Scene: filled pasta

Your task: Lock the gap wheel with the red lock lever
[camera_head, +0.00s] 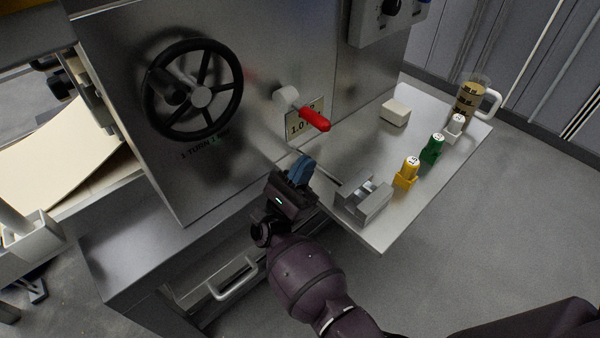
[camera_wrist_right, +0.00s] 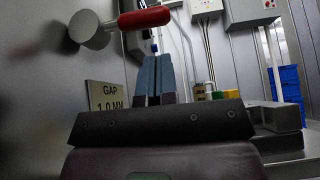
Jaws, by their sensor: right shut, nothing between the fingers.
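The black spoked gap wheel (camera_head: 201,97) is on the machine's steel front, at the upper left of the head view. The red lock lever (camera_head: 314,119) sticks out from a pale round hub (camera_head: 286,97) to the right of the wheel. In the wrist view the red lever (camera_wrist_right: 145,18) lies roughly level, with its hub (camera_wrist_right: 88,29) at its left end. My right gripper (camera_head: 302,166) has blue fingers, shut and empty, below the lever in the head view. In the wrist view the fingertips (camera_wrist_right: 154,58) point up beneath the lever; I cannot tell whether they touch it. My left gripper is not in view.
A gap plate (camera_wrist_right: 106,95) is behind the lever, partly hidden in the head view. A side shelf (camera_head: 385,225) holds a metal block (camera_head: 362,200), yellow (camera_head: 407,172), green (camera_head: 432,149) and white (camera_head: 455,127) pieces, a white box (camera_head: 395,112) and a jug (camera_head: 471,100).

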